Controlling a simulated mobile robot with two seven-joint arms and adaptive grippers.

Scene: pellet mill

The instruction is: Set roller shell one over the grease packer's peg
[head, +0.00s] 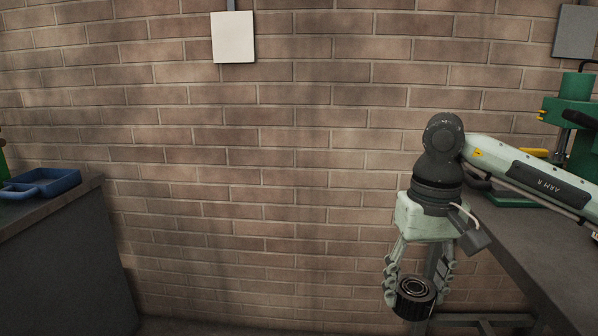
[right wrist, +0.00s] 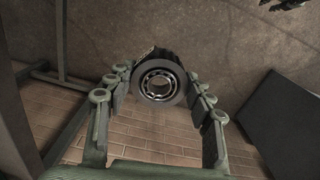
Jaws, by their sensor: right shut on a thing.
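A dark ribbed roller shell (head: 414,297) with a bright bearing ring in its middle is held in my right gripper (head: 417,284), in the head view. The gripper points down, its fingers on either side of the shell, clear of the bench at its right. In the right wrist view the shell (right wrist: 159,82) sits between the two fingers (right wrist: 159,90), its ring-shaped end face and open bore toward the camera. My left gripper is in neither view. I cannot make out the grease packer's peg.
A grey bench (head: 520,251) stands at the right, with a green machine (head: 575,110) on it. Another bench (head: 60,255) at the left carries a blue tray (head: 42,184). A brick wall (head: 260,150) lies behind. The space between the benches is clear.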

